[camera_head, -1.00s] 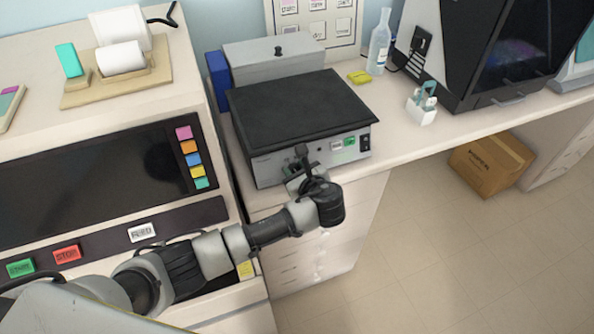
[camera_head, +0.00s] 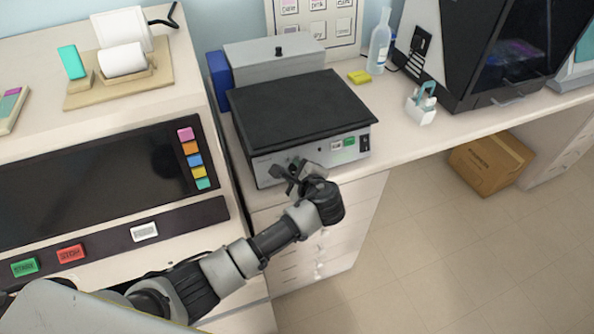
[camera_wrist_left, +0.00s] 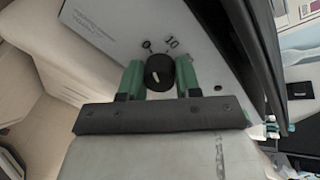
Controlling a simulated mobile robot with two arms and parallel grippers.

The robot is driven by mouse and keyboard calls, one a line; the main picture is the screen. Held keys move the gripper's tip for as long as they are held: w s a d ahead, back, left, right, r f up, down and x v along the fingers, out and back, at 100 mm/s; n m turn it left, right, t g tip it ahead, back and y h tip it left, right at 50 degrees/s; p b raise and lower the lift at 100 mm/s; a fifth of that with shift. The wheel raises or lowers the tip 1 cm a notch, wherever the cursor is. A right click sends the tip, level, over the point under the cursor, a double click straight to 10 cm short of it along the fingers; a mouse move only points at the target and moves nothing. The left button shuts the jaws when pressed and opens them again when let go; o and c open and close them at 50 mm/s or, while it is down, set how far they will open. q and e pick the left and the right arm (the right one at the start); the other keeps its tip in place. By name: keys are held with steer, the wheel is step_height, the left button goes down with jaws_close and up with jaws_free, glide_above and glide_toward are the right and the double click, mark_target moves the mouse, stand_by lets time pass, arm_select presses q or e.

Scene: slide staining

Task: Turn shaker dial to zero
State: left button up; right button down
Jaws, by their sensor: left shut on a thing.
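The shaker (camera_head: 300,112) is a grey box with a black flat top, standing on the bench in the head view. Its round black dial (camera_wrist_left: 160,72) shows in the left wrist view on the pale front panel, with "0" and "10" printed beside it. A short white mark shows on the dial's face, on the side away from the numbers. My left gripper (camera_head: 294,175) is at the shaker's front panel. Its green fingers stand on both sides of the dial and are shut on it. In the head view the gripper hides the dial. My right gripper is not in view.
A green-lit switch (camera_head: 349,142) and a black switch (camera_head: 365,142) are on the panel right of my gripper. A machine with a dark screen (camera_head: 90,185) stands at left. A small white rack (camera_head: 421,108) and a bottle (camera_head: 379,45) stand on the bench at right.

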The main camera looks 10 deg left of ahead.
arm_select(q)
steer(key=shift+n, duration=1.1)
steer(key=o, duration=0.9)
steer(key=shift+o, duration=0.2)
steer(key=shift+s, duration=0.1)
steer(key=b+v, duration=0.1)
steer(key=v, duration=0.9)
steer(key=shift+s+r+b, duration=0.15)
steer(key=shift+s+b, duration=0.2)
steer(key=shift+d, duration=0.15)
